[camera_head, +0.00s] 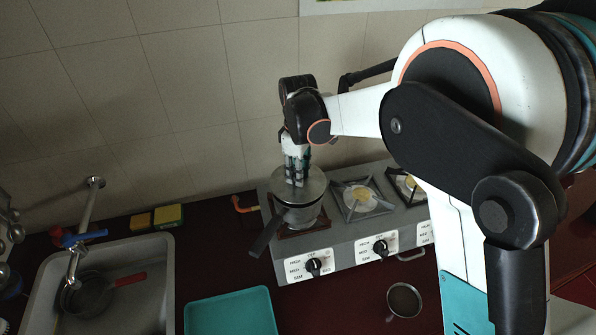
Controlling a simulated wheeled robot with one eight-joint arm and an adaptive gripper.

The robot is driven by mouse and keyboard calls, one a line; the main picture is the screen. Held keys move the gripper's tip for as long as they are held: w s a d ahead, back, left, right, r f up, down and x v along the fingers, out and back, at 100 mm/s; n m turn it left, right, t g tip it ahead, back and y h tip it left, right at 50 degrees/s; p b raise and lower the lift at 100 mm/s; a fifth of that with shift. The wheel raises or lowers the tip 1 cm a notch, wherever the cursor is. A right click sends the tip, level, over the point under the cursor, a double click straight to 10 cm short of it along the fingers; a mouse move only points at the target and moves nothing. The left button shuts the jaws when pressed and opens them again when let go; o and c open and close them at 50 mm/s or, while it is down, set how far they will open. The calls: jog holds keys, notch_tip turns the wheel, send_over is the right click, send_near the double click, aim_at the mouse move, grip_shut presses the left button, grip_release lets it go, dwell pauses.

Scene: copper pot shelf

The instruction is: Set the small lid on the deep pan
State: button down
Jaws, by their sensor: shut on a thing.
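The small lid (313,187) is a round grey metal disc at the left end of the stove. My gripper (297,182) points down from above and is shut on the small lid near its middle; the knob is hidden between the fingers. The deep pan (302,219) is grey, stands on the left burner directly below the lid, and its dark handle points to the lower left. The lid covers much of the pan's opening in this view. I cannot tell whether the lid touches the rim or hangs just above it.
The stove (345,245) has more burners to the right, with a free grate (361,199). A sink (140,285) holding a dark pan (88,297) with a red handle lies left. A teal tray (230,312) and a metal cup (404,300) are in front. Sponges (168,215) lie by the wall.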

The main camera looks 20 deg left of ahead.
jog(key=shift+f+b, duration=0.9)
jog(key=shift+f, duration=0.2)
dwell(0.5)
jog(key=c, duration=1.2)
grip_release()
notch_tip(320, 180, up, 12)
jog(key=shift+r, duration=0.1)
